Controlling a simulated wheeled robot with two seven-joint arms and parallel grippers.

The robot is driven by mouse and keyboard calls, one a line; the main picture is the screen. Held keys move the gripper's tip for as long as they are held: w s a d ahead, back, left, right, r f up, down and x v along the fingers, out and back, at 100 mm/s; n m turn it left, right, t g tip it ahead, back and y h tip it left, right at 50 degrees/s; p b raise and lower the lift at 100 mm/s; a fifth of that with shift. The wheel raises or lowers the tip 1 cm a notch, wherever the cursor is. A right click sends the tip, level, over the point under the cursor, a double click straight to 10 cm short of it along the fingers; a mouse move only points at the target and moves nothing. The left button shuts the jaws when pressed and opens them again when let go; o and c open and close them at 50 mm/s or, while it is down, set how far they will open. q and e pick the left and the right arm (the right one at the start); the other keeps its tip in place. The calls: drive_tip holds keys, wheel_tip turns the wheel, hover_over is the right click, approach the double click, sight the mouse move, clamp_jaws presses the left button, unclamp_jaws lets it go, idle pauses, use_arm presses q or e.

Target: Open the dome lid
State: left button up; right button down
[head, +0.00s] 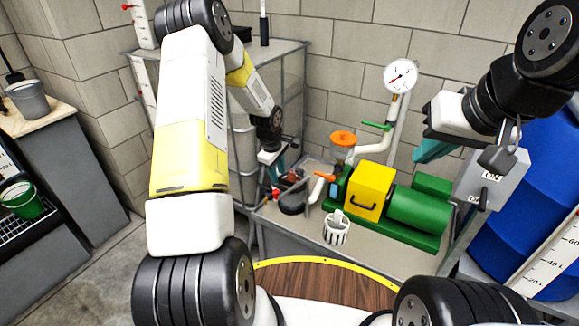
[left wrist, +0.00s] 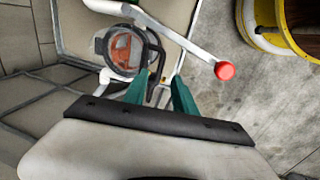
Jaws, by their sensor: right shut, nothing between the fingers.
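The clear round dome lid (left wrist: 112,42) shows in the left wrist view, with orange-red parts visible through it and a black curved handle (left wrist: 158,52) at its right side. My right gripper (head: 432,150) is shut and empty, raised at the right above the green pump.
A white lever with a red knob (left wrist: 225,70) sticks out right of the dome. A yellow-and-green pump (head: 371,187), an orange-topped funnel (head: 343,138) and a white slotted cup (head: 337,230) stand on the bench. A gauge (head: 400,76) rises behind. Blue drums (head: 545,170) stand right.

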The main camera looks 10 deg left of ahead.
sight(280, 187)
use_arm(q)
drive_tip(key=f, duration=0.4)
drive_tip(key=w+f, duration=0.1)
drive_tip(key=f, duration=0.1)
drive_tip(key=shift+d, duration=0.2)
drive_tip(key=shift+c, duration=0.4)
clamp_jaws()
idle(0.8)
